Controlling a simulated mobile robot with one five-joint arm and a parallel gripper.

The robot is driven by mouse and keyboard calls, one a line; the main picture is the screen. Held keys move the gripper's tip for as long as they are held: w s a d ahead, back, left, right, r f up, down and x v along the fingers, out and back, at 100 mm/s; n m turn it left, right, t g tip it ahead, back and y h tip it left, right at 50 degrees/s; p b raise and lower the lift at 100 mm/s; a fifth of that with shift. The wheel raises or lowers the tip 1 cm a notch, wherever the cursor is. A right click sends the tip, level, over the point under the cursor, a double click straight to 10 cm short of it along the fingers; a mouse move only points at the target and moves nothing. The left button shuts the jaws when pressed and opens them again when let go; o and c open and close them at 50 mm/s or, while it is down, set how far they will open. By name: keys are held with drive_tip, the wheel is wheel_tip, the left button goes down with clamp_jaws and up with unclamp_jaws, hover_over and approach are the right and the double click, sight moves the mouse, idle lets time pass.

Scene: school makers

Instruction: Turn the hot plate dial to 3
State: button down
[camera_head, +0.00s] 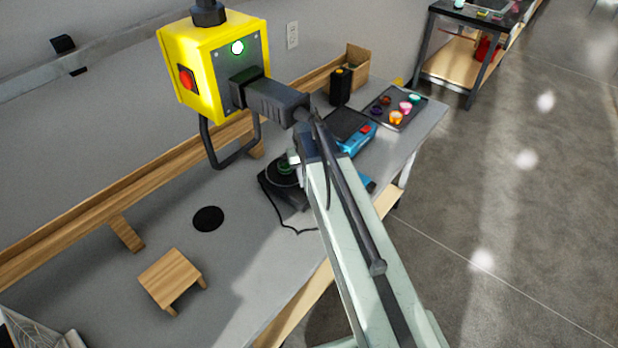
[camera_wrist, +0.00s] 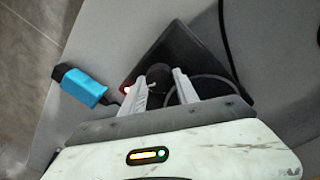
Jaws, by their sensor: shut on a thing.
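The black hot plate (camera_head: 290,192) with a round top sits on the grey workbench, partly hidden behind my arm in the head view. It also shows in the wrist view (camera_wrist: 195,52), with a small glowing orange-red light at its front edge. The dark round dial (camera_wrist: 158,72) lies between my two pale fingertips. My gripper (camera_wrist: 164,80) is shut on the dial. The dial's number marks cannot be read. In the head view my arm hides the dial and most of the gripper.
A blue-handled object (camera_wrist: 84,87) lies close to the hot plate's front. A blue device (camera_head: 357,140) and a tray of colourful small pots (camera_head: 396,108) stand further along the bench. A yellow box (camera_head: 213,62) hangs above. A small wooden stand (camera_head: 171,275) and a black disc (camera_head: 208,218) lie left.

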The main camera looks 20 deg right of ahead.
drive_tip(key=shift+m, duration=0.7)
drive_tip(key=c, duration=0.9)
unclamp_jaws()
drive_tip(key=r+p, duration=0.8)
drive_tip(key=shift+a, duration=0.25)
drive_tip(key=shift+w+f, duration=0.1)
